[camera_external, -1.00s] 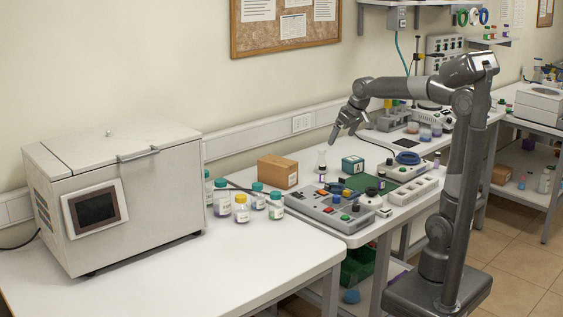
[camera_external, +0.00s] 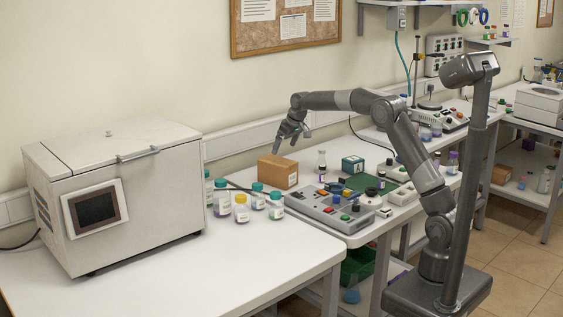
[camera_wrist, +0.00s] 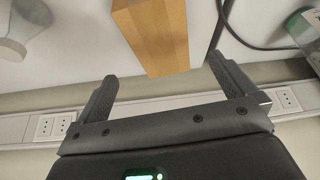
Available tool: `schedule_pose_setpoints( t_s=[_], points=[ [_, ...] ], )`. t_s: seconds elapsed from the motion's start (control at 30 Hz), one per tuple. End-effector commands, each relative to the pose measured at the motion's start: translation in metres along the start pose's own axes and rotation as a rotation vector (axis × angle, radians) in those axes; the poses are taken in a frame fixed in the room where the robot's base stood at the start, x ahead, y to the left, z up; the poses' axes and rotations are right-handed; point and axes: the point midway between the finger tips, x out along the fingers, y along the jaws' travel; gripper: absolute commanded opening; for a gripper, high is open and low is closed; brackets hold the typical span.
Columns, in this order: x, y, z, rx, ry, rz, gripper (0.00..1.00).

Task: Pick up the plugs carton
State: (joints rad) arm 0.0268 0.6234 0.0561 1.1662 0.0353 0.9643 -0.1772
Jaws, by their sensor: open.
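A plain brown carton (camera_external: 278,172) stands on the white bench against the back wall, and no label on it is readable. A smaller teal carton (camera_external: 352,164) with a white patch stands to its right; I cannot tell from print which one holds plugs. My gripper (camera_external: 291,145) is open and empty, above the brown carton and apart from it. In the wrist view the brown carton (camera_wrist: 155,35) shows at top centre, beyond and between the spread fingers of my gripper (camera_wrist: 162,82). Its far part is cut off by the frame.
Several capped bottles (camera_external: 257,198) stand left and in front of the brown carton. A small dark-capped bottle (camera_external: 322,166) stands to its right, and a control panel (camera_external: 330,208) lies in front. A large white box machine (camera_external: 120,195) is at left. A cable runs along the wall.

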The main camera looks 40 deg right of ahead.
Motion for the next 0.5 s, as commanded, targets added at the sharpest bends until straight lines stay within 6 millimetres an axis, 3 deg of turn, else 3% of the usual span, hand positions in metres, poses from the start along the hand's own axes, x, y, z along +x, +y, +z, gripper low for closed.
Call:
schedule_pose_setpoints(
  t_s=[0.5],
  points=[
    [0.06, 0.0, -0.001, -0.001, -0.002, -0.001, 1.0]
  ],
)
